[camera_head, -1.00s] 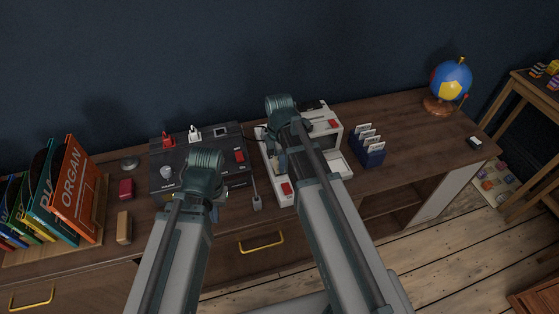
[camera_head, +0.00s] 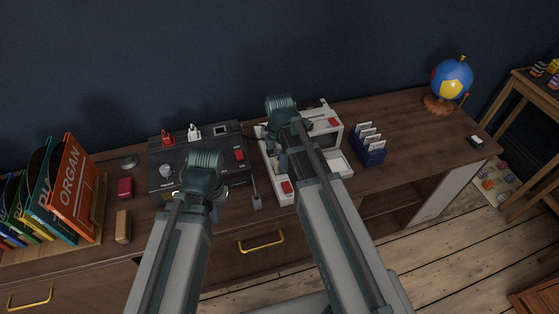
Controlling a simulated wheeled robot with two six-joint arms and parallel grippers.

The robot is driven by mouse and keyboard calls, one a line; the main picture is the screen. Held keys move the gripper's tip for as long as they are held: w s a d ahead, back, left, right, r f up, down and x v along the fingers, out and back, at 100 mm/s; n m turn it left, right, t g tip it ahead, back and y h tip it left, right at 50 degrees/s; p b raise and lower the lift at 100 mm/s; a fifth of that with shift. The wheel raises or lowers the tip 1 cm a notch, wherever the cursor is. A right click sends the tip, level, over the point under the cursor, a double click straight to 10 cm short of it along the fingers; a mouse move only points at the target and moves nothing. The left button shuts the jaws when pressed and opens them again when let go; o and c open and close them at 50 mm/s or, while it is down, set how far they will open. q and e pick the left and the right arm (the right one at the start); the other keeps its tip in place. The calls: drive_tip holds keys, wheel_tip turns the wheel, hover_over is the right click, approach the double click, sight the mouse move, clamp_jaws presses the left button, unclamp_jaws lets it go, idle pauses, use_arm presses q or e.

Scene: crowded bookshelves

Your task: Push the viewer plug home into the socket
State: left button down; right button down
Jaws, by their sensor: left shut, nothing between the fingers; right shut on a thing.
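A black control box (camera_head: 218,147) stands on the desk, with a red plug (camera_head: 167,138) and a white plug (camera_head: 194,131) upright at its back edge. I cannot tell which is the viewer plug, or how deep either sits. To its right stands a cream device (camera_head: 272,178) with red buttons, probably the viewer, partly covered by my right arm. My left gripper (camera_head: 215,205) is shut and empty, at the box's front edge, mostly hidden behind its wrist. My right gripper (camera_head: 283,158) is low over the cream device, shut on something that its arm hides.
A dark cable (camera_head: 258,133) shows between box and cream device. A grey piece with a thin rod (camera_head: 256,202) is at the desk's front. A blue card holder (camera_head: 368,152) and a globe (camera_head: 451,80) stand right; books (camera_head: 72,185) and small blocks left. The right desk top is fairly clear.

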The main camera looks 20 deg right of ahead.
use_arm(q)
drive_tip(key=shift+f+b, duration=0.7)
drive_tip(key=shift+f, duration=0.1)
use_arm(e)
drive_tip(key=shift+f, duration=0.75)
drive_tip(key=shift+c, duration=1.7)
unclamp_jaws()
use_arm(q)
wheel_tip(320, 180, up, 14)
drive_tip(key=p, duration=1.4)
use_arm(e)
wheel_tip(320, 180, up, 14)
use_arm(q)
drive_tip(key=shift+f, duration=0.1)
use_arm(e)
drive_tip(key=shift+f, duration=0.1)
drive_tip(key=s+a+m+h, duration=0.1)
drive_tip(key=s+a+m, duration=0.9)
drive_tip(key=s+m, duration=0.4)
drive_tip(key=shift+s+a+m, duration=0.15)
drive_tip(key=shift+a+m, duration=0.1)
drive_tip(key=shift+m, duration=0.05)
